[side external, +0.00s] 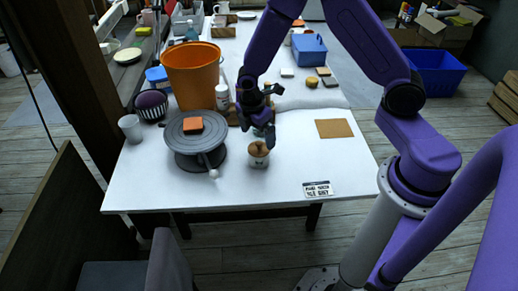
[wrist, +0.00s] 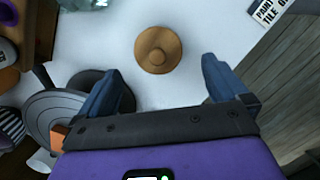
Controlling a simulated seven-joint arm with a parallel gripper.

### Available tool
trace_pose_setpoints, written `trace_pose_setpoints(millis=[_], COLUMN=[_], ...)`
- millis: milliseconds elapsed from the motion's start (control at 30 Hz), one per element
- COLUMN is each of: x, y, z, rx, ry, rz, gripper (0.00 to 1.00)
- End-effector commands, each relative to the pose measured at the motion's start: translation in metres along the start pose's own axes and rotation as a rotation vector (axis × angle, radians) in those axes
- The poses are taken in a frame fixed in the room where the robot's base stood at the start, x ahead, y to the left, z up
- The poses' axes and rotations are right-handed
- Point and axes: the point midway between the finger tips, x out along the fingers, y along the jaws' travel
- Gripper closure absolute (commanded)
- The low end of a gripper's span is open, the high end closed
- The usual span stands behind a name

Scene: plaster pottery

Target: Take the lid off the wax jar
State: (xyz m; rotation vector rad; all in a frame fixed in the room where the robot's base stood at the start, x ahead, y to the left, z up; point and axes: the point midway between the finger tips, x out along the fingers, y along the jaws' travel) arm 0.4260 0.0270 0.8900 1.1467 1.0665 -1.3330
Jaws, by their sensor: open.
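My gripper (side external: 265,135) is above and just behind the jar in the side view. In the wrist view my gripper (wrist: 160,85) has its two blue fingers wide apart with nothing between them. The lid lies ahead of the fingertips, apart from them.
A grey turntable (side external: 190,146) with an orange block (side external: 193,125) stands left of the jar. An orange bucket (side external: 193,75) and a white bottle (side external: 222,96) stand behind. A brown square (side external: 334,128) and a printed sign (side external: 318,189) lie to the right, with bare table between.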

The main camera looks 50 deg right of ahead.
Motion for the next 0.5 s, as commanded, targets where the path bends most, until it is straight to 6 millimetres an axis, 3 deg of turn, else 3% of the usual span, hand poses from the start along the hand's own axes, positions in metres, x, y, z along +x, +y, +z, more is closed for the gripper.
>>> trace_pose_setpoints(millis=[500], x=[0.05], y=[0.003], z=[0.0], rx=[0.001], ry=[0.0], rz=[-0.001], gripper=[0.0])
